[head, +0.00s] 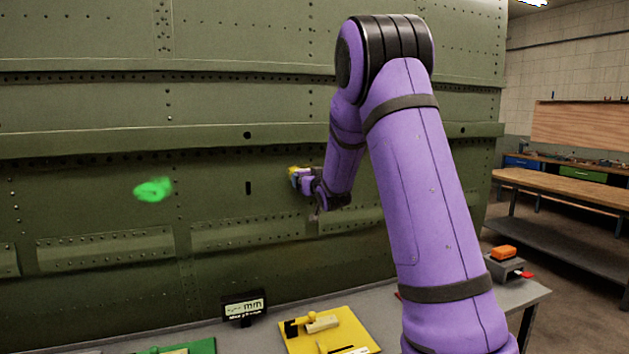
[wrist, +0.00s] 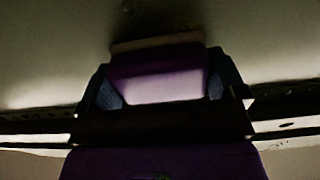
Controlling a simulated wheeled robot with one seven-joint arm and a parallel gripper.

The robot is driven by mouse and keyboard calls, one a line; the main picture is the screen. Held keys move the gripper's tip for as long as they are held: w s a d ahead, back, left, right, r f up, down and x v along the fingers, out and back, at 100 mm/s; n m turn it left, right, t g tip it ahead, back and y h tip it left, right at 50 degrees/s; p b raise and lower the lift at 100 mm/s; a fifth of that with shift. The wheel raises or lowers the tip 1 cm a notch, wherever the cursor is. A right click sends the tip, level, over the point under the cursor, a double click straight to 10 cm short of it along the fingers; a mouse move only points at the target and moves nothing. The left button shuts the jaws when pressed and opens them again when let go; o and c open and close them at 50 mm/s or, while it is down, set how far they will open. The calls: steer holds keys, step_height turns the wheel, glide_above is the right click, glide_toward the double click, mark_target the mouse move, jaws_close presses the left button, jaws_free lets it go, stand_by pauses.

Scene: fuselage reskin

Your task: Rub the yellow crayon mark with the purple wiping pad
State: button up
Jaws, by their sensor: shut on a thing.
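My gripper (head: 305,181) is up at the green fuselage skin (head: 215,180), seen from the side in the head view. In the wrist view my gripper (wrist: 163,82) is shut on the purple wiping pad (wrist: 158,86), which sits between the two fingers with its front edge toward the skin. A small yellow patch, seemingly the yellow crayon mark (head: 294,172), shows right by the fingertips in the head view, mostly hidden by the gripper. Whether the pad touches the skin cannot be told. The wrist view is dark, and no yellow shows there.
A bright green mark (head: 153,190) is on the skin to the left. Below, a bench (head: 390,308) carries a black display (head: 245,307), a yellow board (head: 330,335) with tools, a green board (head: 190,347) and an orange item (head: 503,253) at right.

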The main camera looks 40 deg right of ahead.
mark_target(286, 178)
steer(key=shift+w+a+r, duration=0.1)
steer(key=shift+w+a, duration=0.25)
steer(key=shift+a, duration=0.8)
steer(key=shift+w+a, duration=0.3)
steer(key=shift+a, duration=0.8)
steer(key=shift+w+a+r, duration=0.1)
steer(key=shift+w+a, duration=0.25)
steer(key=shift+a, duration=0.8)
steer(key=shift+s+d+f, duration=0.1)
steer(key=shift+s+d, duration=0.2)
steer(key=shift+d, duration=0.6)
steer(key=shift+s+d, duration=0.3)
steer(key=shift+d, duration=0.55)
steer(key=shift+s+d, duration=0.3)
steer(key=shift+d, duration=0.85)
steer(key=shift+s+d, duration=0.25)
steer(key=shift+d, duration=0.9)
steer(key=shift+s+d, duration=0.3)
steer(key=shift+d, duration=0.85)
